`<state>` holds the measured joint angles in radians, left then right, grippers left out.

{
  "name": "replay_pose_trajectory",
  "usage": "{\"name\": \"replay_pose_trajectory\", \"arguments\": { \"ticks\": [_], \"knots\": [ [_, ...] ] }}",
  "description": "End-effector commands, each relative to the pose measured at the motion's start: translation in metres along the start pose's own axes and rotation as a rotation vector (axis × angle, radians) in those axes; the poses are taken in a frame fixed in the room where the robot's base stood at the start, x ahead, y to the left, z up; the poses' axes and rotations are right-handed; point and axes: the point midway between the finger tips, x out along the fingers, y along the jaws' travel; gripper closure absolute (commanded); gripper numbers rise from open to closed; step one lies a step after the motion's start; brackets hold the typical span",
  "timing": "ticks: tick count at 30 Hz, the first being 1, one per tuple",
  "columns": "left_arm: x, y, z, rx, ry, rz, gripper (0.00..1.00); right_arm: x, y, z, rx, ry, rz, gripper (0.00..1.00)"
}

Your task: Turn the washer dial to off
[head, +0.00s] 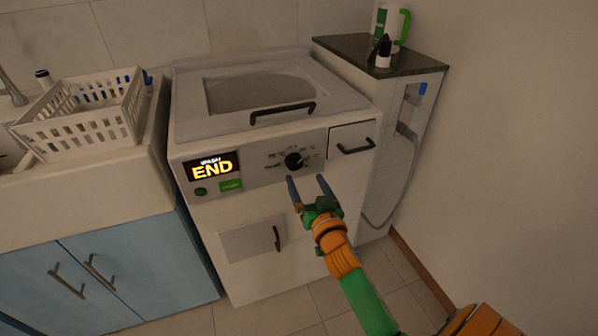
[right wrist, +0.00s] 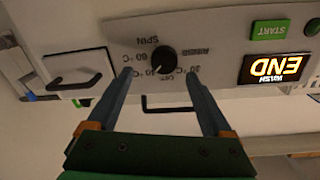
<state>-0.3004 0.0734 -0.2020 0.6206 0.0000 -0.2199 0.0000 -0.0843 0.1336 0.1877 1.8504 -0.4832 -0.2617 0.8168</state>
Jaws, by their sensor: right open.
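The washer (head: 270,195) is a white top-loading machine against the tiled wall. Its black round dial (head: 293,161) sits on the front panel, ringed by printed settings. The dial shows larger in the right wrist view (right wrist: 163,60), upside down, with SPIN, RINSE, 30, OFF, 40 and 60 around it. Which setting its mark points to is too small to tell. My right gripper (head: 306,180) is open and empty, just in front of and slightly below the dial, fingers pointing at the panel. In the wrist view its fingertips (right wrist: 158,73) appear either side of the dial, apart from it. My left gripper is out of view.
The lit display (head: 212,169) reads WASH END, above a green START button (head: 230,185). A drawer with a black handle (head: 356,146) is right of the dial. A white basket (head: 85,115) stands left; a dark-topped side unit (head: 375,55) stands right.

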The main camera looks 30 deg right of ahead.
Motion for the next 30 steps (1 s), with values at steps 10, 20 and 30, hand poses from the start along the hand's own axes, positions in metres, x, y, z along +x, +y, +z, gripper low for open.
{"name": "replay_pose_trajectory", "arguments": {
  "ticks": [10, 20, 30],
  "knots": [
    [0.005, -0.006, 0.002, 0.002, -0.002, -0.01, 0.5, 0.058, -0.001, 0.0, -0.001, -0.003, -0.001, 0.15],
    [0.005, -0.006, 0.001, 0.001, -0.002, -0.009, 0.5, 0.06, -0.001, 0.0, -0.002, -0.006, -0.001, 0.37],
    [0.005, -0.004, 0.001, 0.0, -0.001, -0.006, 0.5, 0.06, -0.001, 0.001, -0.004, -0.006, -0.001, 1.0]
  ]
}}
